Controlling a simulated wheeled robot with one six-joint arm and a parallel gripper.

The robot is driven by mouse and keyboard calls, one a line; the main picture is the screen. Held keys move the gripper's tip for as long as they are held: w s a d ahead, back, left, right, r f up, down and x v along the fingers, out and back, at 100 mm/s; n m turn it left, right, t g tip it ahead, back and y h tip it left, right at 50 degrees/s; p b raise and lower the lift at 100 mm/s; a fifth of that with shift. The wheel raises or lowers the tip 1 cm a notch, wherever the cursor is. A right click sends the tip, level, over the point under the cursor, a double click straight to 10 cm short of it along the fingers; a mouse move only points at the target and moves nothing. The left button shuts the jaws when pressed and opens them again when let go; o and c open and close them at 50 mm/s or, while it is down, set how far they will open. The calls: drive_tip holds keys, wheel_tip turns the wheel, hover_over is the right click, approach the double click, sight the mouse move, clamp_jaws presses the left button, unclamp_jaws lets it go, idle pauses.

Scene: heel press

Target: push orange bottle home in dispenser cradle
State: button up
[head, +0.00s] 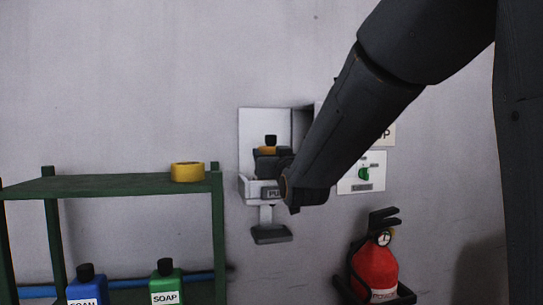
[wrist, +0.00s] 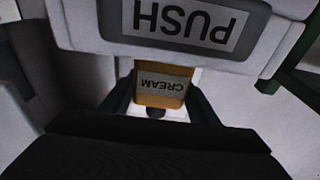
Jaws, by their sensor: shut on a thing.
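The orange bottle, labelled CREAM in the wrist view (wrist: 161,88), stands upright in the open white dispenser (head: 254,125). In the head view its black cap (head: 270,141) and a strip of orange show above my gripper (head: 272,162). My gripper is shut on the bottle, with one dark finger on each side of it in the wrist view. The dispenser's front, with a PUSH plate (wrist: 187,22), appears upside down there, close to the bottle. The bottle's lower end is hidden behind that front, so I cannot tell how deep it sits in the cradle.
A lever paddle (head: 271,235) hangs below the dispenser. A panel with a green knob (head: 364,174) and a red extinguisher (head: 375,268) are right.

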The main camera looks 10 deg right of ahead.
drive_tip(key=shift+f+b, duration=0.3)
idle(0.4)
drive_tip(key=shift+f+b, duration=0.45)
drive_tip(key=shift+b, duration=0.95)
idle(4.4)
drive_tip(key=o, duration=1.6)
drive_tip(key=shift+c, duration=0.2)
drive_tip(key=shift+o, duration=1.3)
drive_tip(key=shift+r, duration=0.1)
